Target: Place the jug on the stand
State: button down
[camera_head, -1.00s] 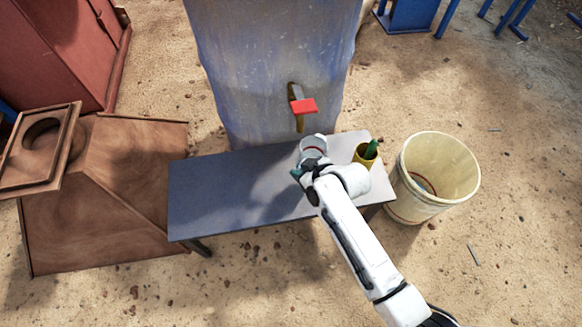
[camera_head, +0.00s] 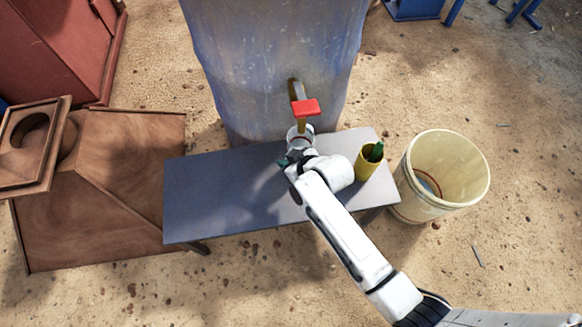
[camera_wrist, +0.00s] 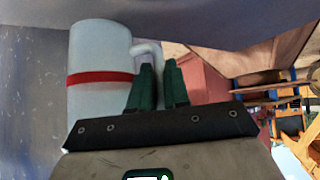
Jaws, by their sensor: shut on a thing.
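The jug (camera_head: 298,134) is white, and in the wrist view (camera_wrist: 100,72) it shows a red band and a side handle. My gripper (camera_wrist: 158,82) has its dark green fingers closed at the jug's handle. In the head view my gripper (camera_head: 293,158) is at the far edge of the grey-blue stand (camera_head: 220,195), with the jug just below the tap. My wrist partly hides the jug there. I cannot tell whether the jug's base touches the stand.
A red-handled tap (camera_head: 305,107) sticks out from the large blue-grey tank (camera_head: 270,60) just above the jug. A yellow cup (camera_head: 366,164) with a green item stands at the stand's right end. A cream bucket (camera_head: 415,200) is on the ground to the right. The stand's left half is clear.

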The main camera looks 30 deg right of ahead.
notch_tip(320, 180, down, 6)
jog(key=shift+d+f+b, duration=0.1)
jog(key=shift+f+b, duration=0.05)
jog(key=shift+b, duration=0.75)
jog(key=c, duration=1.1)
grip_release()
jog(key=p+v, duration=0.4)
jog(key=v, duration=0.8)
jog(key=shift+s, duration=0.15)
